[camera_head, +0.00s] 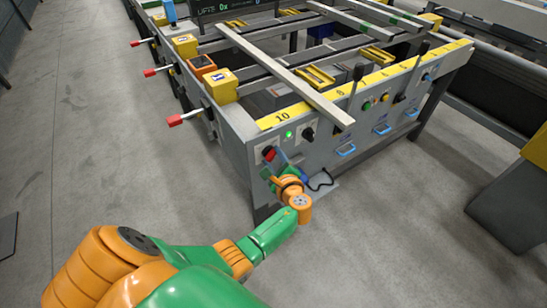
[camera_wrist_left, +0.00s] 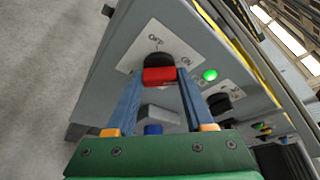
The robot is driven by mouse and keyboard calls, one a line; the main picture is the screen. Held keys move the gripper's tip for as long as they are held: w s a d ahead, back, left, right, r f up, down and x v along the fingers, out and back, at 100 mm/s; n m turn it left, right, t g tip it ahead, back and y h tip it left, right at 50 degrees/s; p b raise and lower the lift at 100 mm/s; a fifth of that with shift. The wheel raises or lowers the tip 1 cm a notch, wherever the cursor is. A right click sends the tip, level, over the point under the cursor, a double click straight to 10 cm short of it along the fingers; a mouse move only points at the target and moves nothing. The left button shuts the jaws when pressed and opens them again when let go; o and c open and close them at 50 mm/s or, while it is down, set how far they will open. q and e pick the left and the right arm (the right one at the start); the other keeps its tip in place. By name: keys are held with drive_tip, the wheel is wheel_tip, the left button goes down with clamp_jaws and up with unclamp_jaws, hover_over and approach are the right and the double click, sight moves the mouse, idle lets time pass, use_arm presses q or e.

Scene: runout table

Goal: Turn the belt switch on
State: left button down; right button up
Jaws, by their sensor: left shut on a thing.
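The belt switch (camera_wrist_left: 159,60) is a black rotary knob with a red grip, on a white plate marked OFF and ON on the grey end panel. In the wrist view OFF is above the knob and ON is to its right. My left gripper (camera_wrist_left: 161,78) has its blue fingers on both sides of the red grip and is shut on it. In the head view the switch (camera_head: 268,152) shows just beyond my left gripper (camera_head: 273,162), which partly covers it. I cannot tell exactly which mark the knob points to. My right gripper is not in view.
A lit green lamp (camera_head: 289,134) and another black knob (camera_head: 308,134) sit right of the switch. A steel bar (camera_head: 290,78) overhangs the panel. Red-tipped levers (camera_head: 175,120) stick out on the table's left side. The floor at left is clear.

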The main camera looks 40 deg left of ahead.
use_arm(q)
drive_tip(key=shift+c, duration=1.4)
unclamp_jaws()
drive_tip(key=p+v, duration=0.1)
drive_tip(key=v, duration=0.6)
